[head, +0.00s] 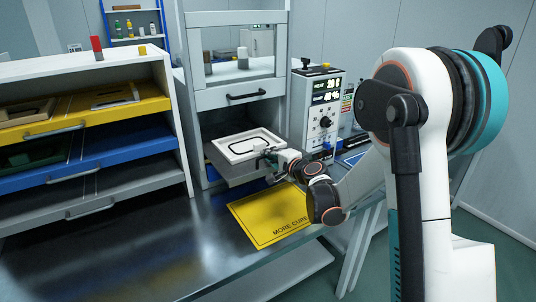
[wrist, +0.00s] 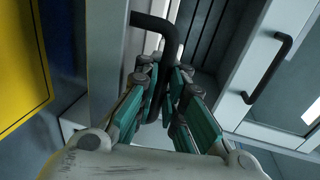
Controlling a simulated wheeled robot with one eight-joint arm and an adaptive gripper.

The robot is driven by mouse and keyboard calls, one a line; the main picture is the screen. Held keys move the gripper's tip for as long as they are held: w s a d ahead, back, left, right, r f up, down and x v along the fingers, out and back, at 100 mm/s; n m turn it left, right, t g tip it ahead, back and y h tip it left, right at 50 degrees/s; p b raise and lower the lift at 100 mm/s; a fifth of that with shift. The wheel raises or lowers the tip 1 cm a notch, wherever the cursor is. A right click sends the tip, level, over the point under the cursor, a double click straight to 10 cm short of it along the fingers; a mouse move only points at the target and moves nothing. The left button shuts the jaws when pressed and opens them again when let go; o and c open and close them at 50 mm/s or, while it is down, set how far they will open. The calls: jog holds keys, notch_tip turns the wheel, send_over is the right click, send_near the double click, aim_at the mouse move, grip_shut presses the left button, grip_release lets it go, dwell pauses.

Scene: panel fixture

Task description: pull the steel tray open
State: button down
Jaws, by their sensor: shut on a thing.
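The steel tray (head: 232,172) sticks out from the lower opening of the grey cabinet in the head view, with a white frame-like piece with a dark outline (head: 246,144) lying on it. My gripper (head: 268,158) is at the tray's front right edge. In the wrist view a black bar handle (wrist: 160,25) runs down between the teal-padded fingers of my gripper (wrist: 164,88), which are shut on it. How far the tray is out cannot be told exactly.
A yellow mat (head: 262,222) lies on the steel bench below the tray. A control box with a display (head: 322,108) stands right of the cabinet. A rack with yellow (head: 75,122), blue and grey trays stands at left. A raised door with a black handle (head: 246,95) is above the tray.

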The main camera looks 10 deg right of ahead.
jog(key=c, duration=2)
grip_release()
jog(key=v, duration=1.2)
